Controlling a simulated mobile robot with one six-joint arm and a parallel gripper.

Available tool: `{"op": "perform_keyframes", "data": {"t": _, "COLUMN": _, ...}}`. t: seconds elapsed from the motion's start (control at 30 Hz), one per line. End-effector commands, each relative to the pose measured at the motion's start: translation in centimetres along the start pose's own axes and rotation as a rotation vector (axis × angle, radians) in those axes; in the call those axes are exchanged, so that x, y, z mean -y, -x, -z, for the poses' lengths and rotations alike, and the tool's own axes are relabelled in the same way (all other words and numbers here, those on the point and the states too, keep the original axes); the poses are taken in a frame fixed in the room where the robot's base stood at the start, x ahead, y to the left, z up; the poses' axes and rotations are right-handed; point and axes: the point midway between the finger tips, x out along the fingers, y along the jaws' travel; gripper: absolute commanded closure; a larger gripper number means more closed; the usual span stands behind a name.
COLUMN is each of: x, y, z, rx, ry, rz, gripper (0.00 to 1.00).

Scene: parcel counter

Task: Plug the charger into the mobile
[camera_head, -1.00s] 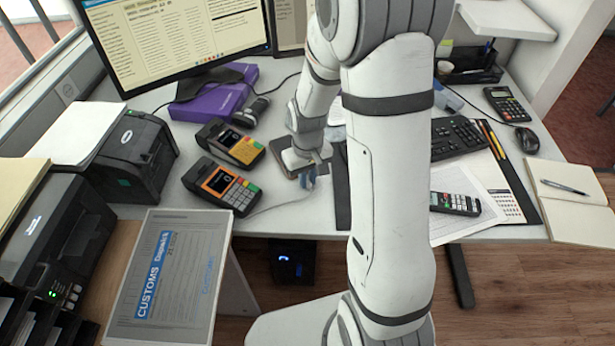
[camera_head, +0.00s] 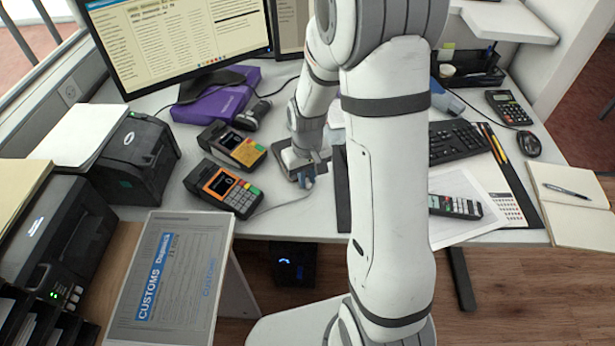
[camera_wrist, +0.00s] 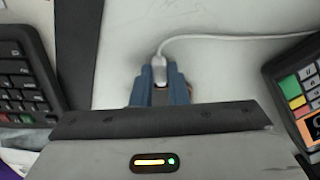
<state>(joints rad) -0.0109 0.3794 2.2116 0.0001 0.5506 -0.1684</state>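My gripper (camera_head: 307,182) is low over the middle of the desk, pointing down. In the wrist view its two blue fingers (camera_wrist: 160,88) are closed around the white charger plug (camera_wrist: 160,72). A white cable (camera_wrist: 215,37) runs from the plug to the right; it also shows on the desk in the head view (camera_head: 285,205). I cannot tell whether the plug touches the desk. I cannot surely identify the mobile. A dark handset with keys (camera_head: 456,207) lies on papers right of my arm, its left end cut off by the arm.
Two card terminals (camera_head: 232,147) (camera_head: 222,190) stand left of my gripper. A dark strip (camera_head: 342,190), keyboard (camera_head: 458,142), mouse (camera_head: 528,142) and notebook (camera_head: 572,212) lie to the right. A monitor (camera_head: 175,40) and purple box (camera_head: 215,102) are behind. Bare desk shows around the cable.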

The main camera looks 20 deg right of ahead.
Motion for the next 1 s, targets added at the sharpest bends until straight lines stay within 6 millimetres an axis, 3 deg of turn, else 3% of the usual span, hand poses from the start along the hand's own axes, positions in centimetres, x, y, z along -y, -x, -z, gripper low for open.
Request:
{"op": "perform_keyframes", "data": {"t": 0.3, "x": 0.0, "y": 0.0, "z": 0.0, "rx": 0.000, "ry": 0.000, "rz": 0.000, "gripper": 0.61}}
{"op": "perform_keyframes", "data": {"t": 0.57, "x": 0.0, "y": 0.3, "z": 0.0, "rx": -0.001, "ry": 0.000, "rz": 0.000, "gripper": 0.61}}
{"op": "perform_keyframes", "data": {"t": 1.0, "x": 0.0, "y": 6.8, "z": 0.1, "rx": -0.003, "ry": 0.000, "rz": -0.001, "gripper": 0.61}}
